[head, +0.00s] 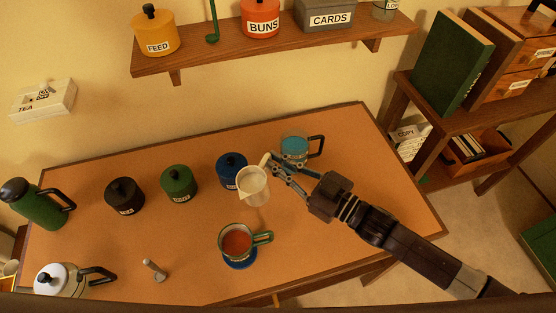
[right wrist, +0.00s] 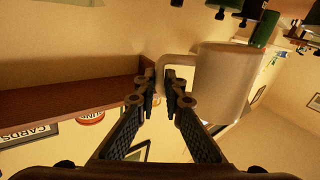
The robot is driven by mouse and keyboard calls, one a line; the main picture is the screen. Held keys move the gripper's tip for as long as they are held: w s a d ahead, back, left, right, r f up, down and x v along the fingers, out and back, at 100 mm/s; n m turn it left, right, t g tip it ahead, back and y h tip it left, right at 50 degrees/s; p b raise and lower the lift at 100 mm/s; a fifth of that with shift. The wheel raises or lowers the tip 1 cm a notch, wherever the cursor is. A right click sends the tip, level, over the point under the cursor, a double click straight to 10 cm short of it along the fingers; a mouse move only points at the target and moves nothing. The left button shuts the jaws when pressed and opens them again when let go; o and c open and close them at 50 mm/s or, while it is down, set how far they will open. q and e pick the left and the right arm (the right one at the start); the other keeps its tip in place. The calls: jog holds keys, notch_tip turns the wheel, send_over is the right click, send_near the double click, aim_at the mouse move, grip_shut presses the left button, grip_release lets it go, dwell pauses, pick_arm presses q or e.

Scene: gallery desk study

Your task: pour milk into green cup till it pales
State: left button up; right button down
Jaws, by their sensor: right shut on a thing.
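A green cup (head: 234,244) with a handle on its right stands on a blue coaster (head: 240,265) near the desk's front edge. It holds orange-brown liquid. A cream milk jug (head: 253,187) is above the desk, behind and slightly right of the cup. My right gripper (head: 267,161) is shut on the jug's handle. The right wrist view shows the jug (right wrist: 222,85) large, with its handle between the fingers (right wrist: 167,82). The jug looks about upright in the head view, and no milk stream shows. My left gripper is not in view.
A blue canister (head: 231,169), a green canister (head: 178,183) and a black canister (head: 125,195) stand along the desk's back. A teal cup (head: 295,148) stands behind my gripper. A green flask (head: 38,203) and a white kettle (head: 62,280) are left. A small metal object (head: 154,270) lies front left.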

jog(key=s+f+n+b, duration=0.1)
jog(key=b, duration=0.1)
jog(key=s+a+f+n+b, duration=0.1)
jog(key=b, duration=0.2)
jog(key=f+n+b, duration=0.2)
jog(key=shift+s+a+y+b, duration=0.15)
jog(key=shift+s+y+b, duration=0.2)
jog(key=shift+s+y, duration=0.05)
dwell(0.3)
jog(key=shift+n, duration=0.3)
dwell(2.3)
dwell(2.0)
jog(key=w+d+r+m+h+p, duration=0.1)
jog(key=w+d+r+m+p, duration=0.1)
jog(key=w+m+p, duration=0.3)
jog(key=r+m+p, duration=0.1)
jog(key=p, duration=0.3)
jog(key=shift+w+d+r, duration=0.15)
jog(key=shift+d, duration=0.1)
dwell(0.5)
